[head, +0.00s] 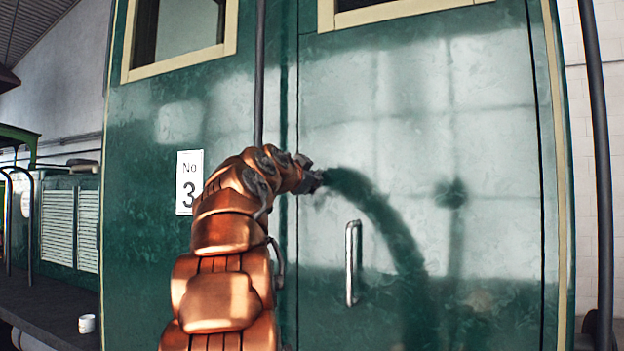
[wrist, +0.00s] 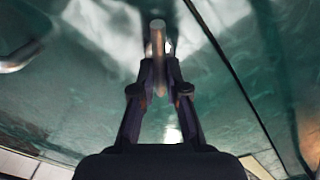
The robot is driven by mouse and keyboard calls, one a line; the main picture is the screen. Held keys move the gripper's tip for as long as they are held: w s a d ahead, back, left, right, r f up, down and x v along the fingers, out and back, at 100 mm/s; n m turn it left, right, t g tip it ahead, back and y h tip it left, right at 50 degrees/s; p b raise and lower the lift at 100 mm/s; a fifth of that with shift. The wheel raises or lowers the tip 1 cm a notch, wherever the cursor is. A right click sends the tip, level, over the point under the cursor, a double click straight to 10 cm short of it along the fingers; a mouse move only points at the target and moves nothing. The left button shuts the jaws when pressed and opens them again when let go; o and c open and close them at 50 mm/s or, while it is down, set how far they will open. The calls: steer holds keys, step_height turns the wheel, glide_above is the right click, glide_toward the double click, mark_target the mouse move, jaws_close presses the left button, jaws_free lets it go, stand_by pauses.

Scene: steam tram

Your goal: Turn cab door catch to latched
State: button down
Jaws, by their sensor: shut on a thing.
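The cab door (head: 420,130) is a green panel that fills the right half of the head view. My gripper (head: 313,181) is at its left part, near the door's edge seam. In the wrist view my gripper (wrist: 159,75) is shut on the cab door catch (wrist: 157,38), a small pale metal bar whose end stands out beyond the fingertips. In the head view the catch is hidden by my gripper, and its angle against the latched position cannot be told.
A vertical grab handle (head: 351,262) stands out from the door below and right of my gripper. A dark vertical rail (head: 260,75) runs above my arm. A number 3 plate (head: 189,182) is left of it. A white mug (head: 86,324) stands at lower left.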

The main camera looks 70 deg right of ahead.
steer(key=c, duration=1.2)
jaws_free()
steer(key=w+a+n+t, duration=0.2)
steer(key=w+a+n, duration=0.4)
steer(key=a, duration=0.4)
steer(key=shift+n+h, duration=0.6)
steer(key=shift+n, duration=0.1)
steer(key=shift+s+a+r, duration=0.1)
steer(key=shift+a+r, duration=1.6)
steer(key=shift+a, duration=0.2)
steer(key=shift+a+r, duration=1.7)
steer(key=shift+a, duration=0.2)
steer(key=shift+t, duration=0.4)
